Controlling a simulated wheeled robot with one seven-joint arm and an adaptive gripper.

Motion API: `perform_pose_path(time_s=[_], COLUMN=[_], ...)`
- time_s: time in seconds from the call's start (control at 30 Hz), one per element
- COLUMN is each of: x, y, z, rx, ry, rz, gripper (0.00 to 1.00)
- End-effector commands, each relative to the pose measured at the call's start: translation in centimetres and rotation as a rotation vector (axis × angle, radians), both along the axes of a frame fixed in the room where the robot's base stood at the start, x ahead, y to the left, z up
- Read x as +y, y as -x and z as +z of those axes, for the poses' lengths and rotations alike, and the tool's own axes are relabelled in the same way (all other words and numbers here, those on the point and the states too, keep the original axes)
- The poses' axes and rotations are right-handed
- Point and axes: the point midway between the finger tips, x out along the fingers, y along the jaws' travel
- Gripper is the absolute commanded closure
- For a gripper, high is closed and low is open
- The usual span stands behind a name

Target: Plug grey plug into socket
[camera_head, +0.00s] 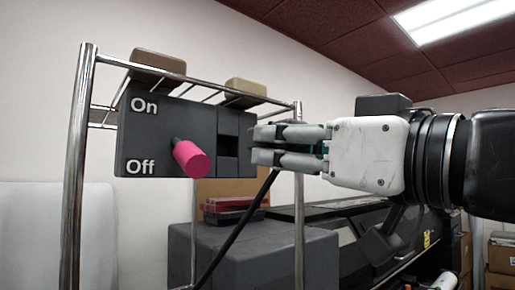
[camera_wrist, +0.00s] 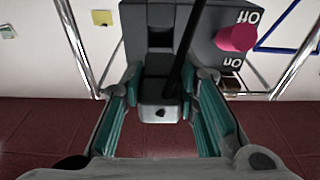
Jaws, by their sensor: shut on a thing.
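My gripper (camera_head: 262,146) is shut on the grey plug and is just right of the socket (camera_head: 229,146).
A pink switch handle (camera_head: 192,158) sticks out between "On" and "Off" on the box (camera_head: 148,130). A chrome rack (camera_head: 76,170) frames the box. The black cable (camera_head: 238,230) hangs below my gripper, in front of a grey cabinet (camera_head: 265,262).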

Motion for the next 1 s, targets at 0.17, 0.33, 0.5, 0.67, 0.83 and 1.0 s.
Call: perform_pose_path(time_s=[0.17,0.33,0.5,0.67,0.83,1.0], x=[0.0,0.0,0.0,0.8,1.7,2.4], y=[0.0,0.0,-0.1,-1.4,-2.7,-3.8], z=[0.0,0.0,-0.2,-0.3,-0.3,-0.2], rx=[0.001,0.0,-0.007,-0.006,-0.005,-0.006], ry=[-0.001,0.0,0.006,0.007,0.006,0.006], rz=[0.0,0.0,0.004,0.003,0.003,0.002], gripper=[1.0,1.0,1.0,1.0,1.0,1.0])
